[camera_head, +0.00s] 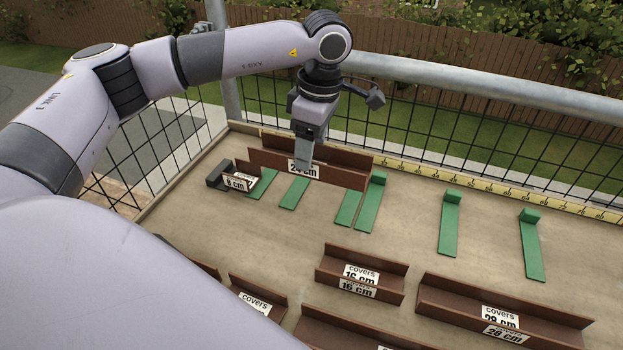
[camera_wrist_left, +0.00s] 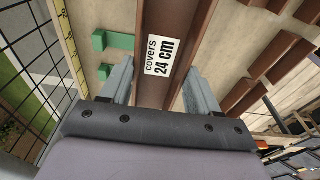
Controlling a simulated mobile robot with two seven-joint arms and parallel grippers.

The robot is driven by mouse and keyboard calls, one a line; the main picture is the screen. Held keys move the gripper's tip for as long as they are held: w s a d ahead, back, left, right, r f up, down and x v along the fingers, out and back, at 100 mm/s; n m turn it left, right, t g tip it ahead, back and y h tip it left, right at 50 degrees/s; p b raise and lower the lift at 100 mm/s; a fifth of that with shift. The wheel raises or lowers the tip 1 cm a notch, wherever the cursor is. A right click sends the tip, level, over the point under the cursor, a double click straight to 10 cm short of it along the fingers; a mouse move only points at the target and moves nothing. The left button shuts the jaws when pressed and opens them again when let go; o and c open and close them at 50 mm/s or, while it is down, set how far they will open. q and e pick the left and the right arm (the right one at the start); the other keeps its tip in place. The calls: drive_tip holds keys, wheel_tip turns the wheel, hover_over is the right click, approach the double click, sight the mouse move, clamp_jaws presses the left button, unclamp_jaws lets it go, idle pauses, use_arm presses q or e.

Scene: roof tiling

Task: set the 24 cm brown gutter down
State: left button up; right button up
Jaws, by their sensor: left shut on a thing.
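The 24 cm brown gutter (camera_head: 340,166) is near the back edge of the board in the head view, beside the yellow scale. Its white label reads 24 cm. My left gripper (camera_head: 304,158) comes down on it from above and is shut on it. In the left wrist view the gutter (camera_wrist_left: 172,30) runs between the two fingers of the gripper (camera_wrist_left: 158,90), its label facing the camera. Whether its underside touches the green brackets (camera_head: 295,191) or the board is hidden. My right gripper is not in view.
An 8 cm gutter (camera_head: 238,181) lies just left of the 24 cm one, by a dark end piece (camera_head: 217,176). More green brackets (camera_head: 448,225) stand to the right. A 16 cm gutter (camera_head: 335,264) and a 28 cm gutter (camera_head: 450,303) lie in front. The board between is clear.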

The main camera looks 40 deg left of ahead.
use_arm(q)
wheel_tip(320, 180, down, 8)
drive_tip(key=shift+f, duration=0.15)
idle(0.3)
drive_tip(key=shift+f, duration=0.35)
drive_tip(key=o, duration=1.2)
drive_tip(key=shift+c, duration=0.2)
drive_tip(key=shift+r, duration=0.5)
drive_tip(key=r, duration=0.4)
drive_tip(key=d+r, duration=0.1)
drive_tip(key=r, duration=0.6)
drive_tip(key=shift+w+d+r, duration=0.2)
drive_tip(key=shift+r, duration=0.15)
